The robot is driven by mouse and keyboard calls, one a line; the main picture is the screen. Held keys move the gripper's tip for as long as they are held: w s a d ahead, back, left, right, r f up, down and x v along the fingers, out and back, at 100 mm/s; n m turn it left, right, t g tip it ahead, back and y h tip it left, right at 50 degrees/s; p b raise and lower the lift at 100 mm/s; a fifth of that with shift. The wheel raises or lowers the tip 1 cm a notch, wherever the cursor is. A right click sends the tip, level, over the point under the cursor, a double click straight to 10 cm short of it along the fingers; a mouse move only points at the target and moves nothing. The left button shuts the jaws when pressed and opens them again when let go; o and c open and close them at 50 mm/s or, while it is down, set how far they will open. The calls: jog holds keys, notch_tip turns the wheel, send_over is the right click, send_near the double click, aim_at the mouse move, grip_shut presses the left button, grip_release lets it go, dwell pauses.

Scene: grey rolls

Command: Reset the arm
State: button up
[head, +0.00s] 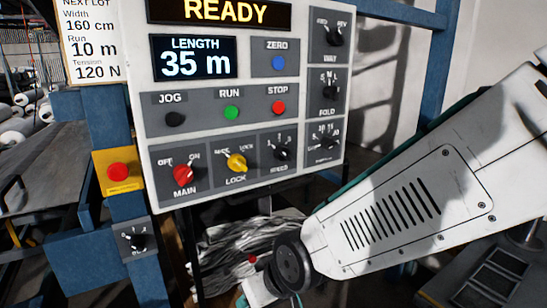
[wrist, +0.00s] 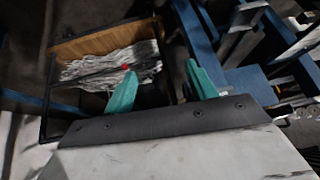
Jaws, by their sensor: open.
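My gripper (wrist: 160,67) shows in the wrist view as two teal fingers held well apart, with nothing between them. It is open and empty. Beyond the fingers is a wood-sided bin (wrist: 85,45) holding crumpled grey material (wrist: 100,68), with a small red spot by the left fingertip. In the head view my white arm reaches in from the right edge, with a dark round joint at its lower end, below the control panel (head: 215,115). The fingers cannot be made out clearly there.
The panel's displays read READY and 35 m. A red button (head: 118,172) on a yellow plate and a small dial (head: 135,240) sit on blue posts at left. A paper note (head: 92,42) hangs above. White rolls (head: 20,130) lie far left. A blue post (head: 435,65) stands right of the panel.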

jog(key=s+d+r+m+g+h, duration=0.1)
jog(key=s+d+r, duration=0.3)
jog(key=d, duration=0.5)
jog(key=s+d+r+m+g+h, duration=0.1)
jog(key=s+d+r+m+h, duration=0.1)
jog(key=d, duration=0.8)
jog(key=s+d+r+m+g+h, duration=0.1)
jog(key=s+d+r+m, duration=0.2)
jog(key=s+d+r, duration=0.3)
jog(key=shift+s+d+m, duration=0.4)
jog(key=shift+s+d, duration=0.9)
jog(key=shift+d, duration=0.85)
